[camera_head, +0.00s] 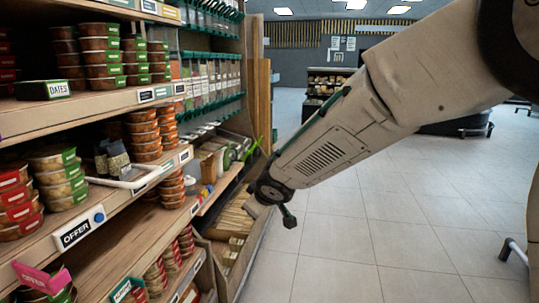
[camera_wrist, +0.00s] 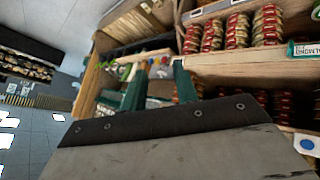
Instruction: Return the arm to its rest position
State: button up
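My arm reaches down and left across the camera_head view, from the upper right to the shelf's end. My gripper (camera_head: 274,199) is at its lower end, in front of the shelf's far end beside the open aisle. In the camera_wrist view the two dark green fingers of my gripper (camera_wrist: 160,82) stand apart with a gap between them. No held object shows between them. The far parts of the fingers blend with the shelf behind, so their exact distance from it is hard to tell.
Wooden shelves (camera_head: 120,102) with stacked round tubs (camera_head: 100,50) fill the left side. Grain dispensers (camera_head: 212,80) hang farther along. The tiled floor (camera_head: 385,245) on the right is clear near the arm. A display stand (camera_head: 328,88) is in the back.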

jog(key=s+d+r+m+g+h, duration=0.2)
jog(key=s+d+m+h, duration=0.1)
jog(key=s+d, duration=0.65)
jog(key=s+d+r+m+g+h, duration=0.1)
jog(key=s+d+m+g+h, duration=0.15)
jog(key=s+d, duration=0.7)
jog(key=s+d+r+m+g+y, duration=0.1)
jog(key=s+d+r+m, duration=0.1)
jog(key=s+d, duration=0.3)
jog(key=s+d+r+m+g+y, duration=0.1)
jog(key=s+d, duration=0.4)
jog(key=s, duration=0.8)
jog(key=r+m, duration=0.1)
jog(key=m, duration=0.1)
jog(key=shift+s+d+m, duration=0.3)
jog(key=shift+d+m, duration=0.05)
jog(key=shift+d, duration=0.05)
